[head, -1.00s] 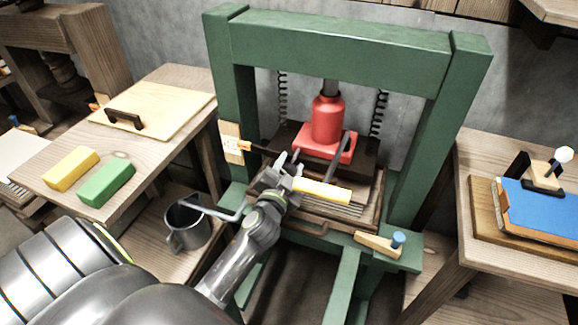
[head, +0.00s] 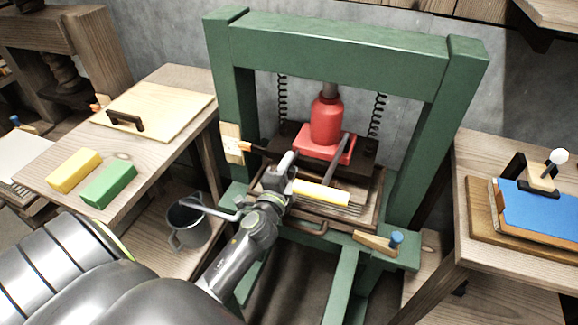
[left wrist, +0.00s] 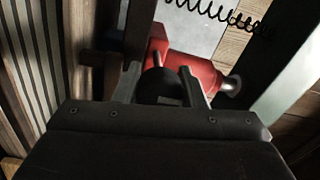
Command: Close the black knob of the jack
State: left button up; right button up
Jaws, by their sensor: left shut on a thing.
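The red jack (head: 326,120) stands upright under the green press frame; its red body also shows in the left wrist view (left wrist: 196,72). My left gripper (head: 288,162) is low at the near side of the jack's base. In the left wrist view the black knob (left wrist: 160,86) lies between the two fingers of the left gripper (left wrist: 160,90), which are shut on it. In the head view the gripper hides the knob. My right gripper is in neither view.
The green frame (head: 340,50) surrounds the jack, with black springs (head: 378,115) behind. A metal jug (head: 188,222) stands at the lower left. Side tables flank the press.

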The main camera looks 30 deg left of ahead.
pick_arm(q)
jog(key=shift+m, duration=0.4)
jog(key=o, duration=1)
jog(key=shift+f, duration=0.1)
